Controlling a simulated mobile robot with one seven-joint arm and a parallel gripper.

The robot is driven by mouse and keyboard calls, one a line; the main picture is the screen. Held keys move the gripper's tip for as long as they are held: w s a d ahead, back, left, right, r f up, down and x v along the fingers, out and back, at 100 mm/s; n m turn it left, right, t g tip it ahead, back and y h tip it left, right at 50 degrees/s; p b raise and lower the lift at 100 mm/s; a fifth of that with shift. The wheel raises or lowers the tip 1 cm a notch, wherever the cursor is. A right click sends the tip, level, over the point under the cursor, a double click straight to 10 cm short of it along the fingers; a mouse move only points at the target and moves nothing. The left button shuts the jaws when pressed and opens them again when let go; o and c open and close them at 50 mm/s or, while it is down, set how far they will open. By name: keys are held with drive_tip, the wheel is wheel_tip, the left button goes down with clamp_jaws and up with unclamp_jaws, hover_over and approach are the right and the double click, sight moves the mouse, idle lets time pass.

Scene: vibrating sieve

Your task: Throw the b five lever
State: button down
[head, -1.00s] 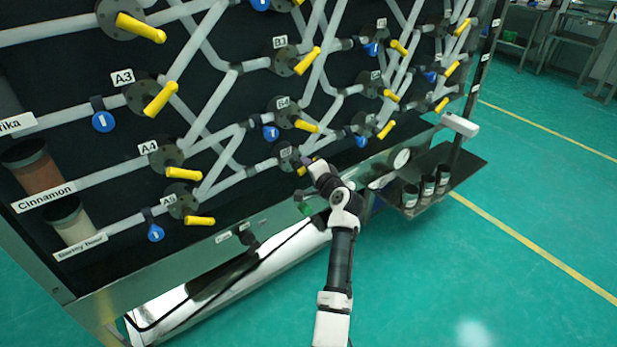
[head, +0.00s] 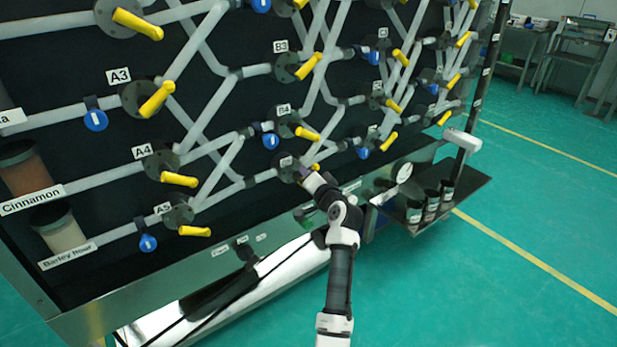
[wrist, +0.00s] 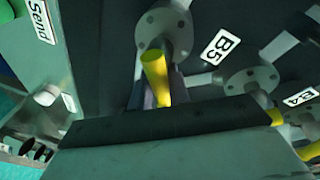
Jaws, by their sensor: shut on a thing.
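The B5 valve has a yellow lever (wrist: 155,78) on a round grey flange (wrist: 163,32), with the B5 label (wrist: 221,47) beside it in the wrist view. My gripper (wrist: 155,95) is shut on this lever, with its fingers partly hidden behind the gripper body. In the head view my gripper (head: 309,176) is at the B5 valve (head: 288,170), low on the panel, and covers most of the lever. Only a little yellow shows beside the gripper there.
The B4 lever (head: 307,134) is just above, and its flange (wrist: 250,80) shows in the wrist view. A metal ledge (head: 215,263) runs below the valves. A shelf with dark jars (head: 430,208) stands to the right. The green floor in front is open.

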drive_tip(key=c, duration=1.4)
unclamp_jaws()
drive_tip(key=shift+o, duration=0.2)
drive_tip(key=b+v, duration=0.1)
drive_tip(key=v, duration=1.3)
drive_tip(key=shift+a, duration=0.1)
